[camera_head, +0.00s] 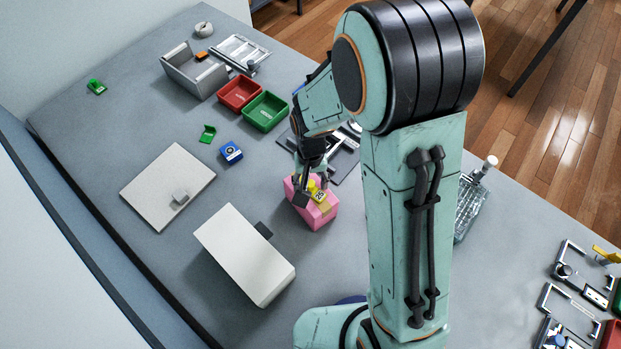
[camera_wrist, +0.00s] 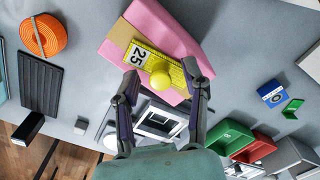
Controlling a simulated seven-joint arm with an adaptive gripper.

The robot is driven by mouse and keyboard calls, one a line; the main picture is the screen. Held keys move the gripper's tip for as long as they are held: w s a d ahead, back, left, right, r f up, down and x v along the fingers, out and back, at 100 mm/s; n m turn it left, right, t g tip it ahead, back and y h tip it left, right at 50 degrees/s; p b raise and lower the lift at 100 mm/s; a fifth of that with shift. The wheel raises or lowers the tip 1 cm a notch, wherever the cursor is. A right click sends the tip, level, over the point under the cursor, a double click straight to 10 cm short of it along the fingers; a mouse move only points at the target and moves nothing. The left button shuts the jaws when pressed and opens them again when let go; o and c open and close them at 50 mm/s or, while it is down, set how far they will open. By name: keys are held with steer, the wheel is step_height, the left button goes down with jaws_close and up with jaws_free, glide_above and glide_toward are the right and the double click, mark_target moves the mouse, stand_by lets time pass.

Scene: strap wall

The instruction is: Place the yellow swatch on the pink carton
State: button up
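The pink carton (camera_head: 316,211) stands on the grey table below my gripper; it also shows in the wrist view (camera_wrist: 165,30). The yellow swatch (camera_head: 323,199), marked 25 and fitted with a round yellow knob, lies flat over the carton's top, beside a tan strip. In the wrist view the swatch (camera_wrist: 148,61) looks to rest on the carton, its lower edge near the carton's edge. My gripper (camera_wrist: 160,74) is open, its fingers on either side of the knob with a gap showing on both sides. In the head view my gripper (camera_head: 312,180) partly hides the knob.
A white box (camera_head: 245,255) and a white board (camera_head: 168,187) lie left of the carton. A blue box (camera_head: 231,153), red tray (camera_head: 239,93) and green tray (camera_head: 265,111) stand further back. An orange coil (camera_wrist: 43,36) and dark ribbed panel (camera_wrist: 40,83) show in the wrist view.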

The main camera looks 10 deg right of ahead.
mark_target(313, 186)
steer(key=shift+r, duration=0.1)
step_height(313, 186, up, 13)
steer(key=s+d+r, duration=0.1)
steer(key=s+d, duration=0.1)
steer(key=s, duration=0.6)
steer(key=s+d+r+n, duration=0.1)
steer(key=s+d, duration=0.2)
steer(key=s, duration=0.5)
steer(key=shift+s+r+y, duration=0.2)
steer(key=shift+s+y, duration=0.15)
steer(key=shift+y, duration=0.05)
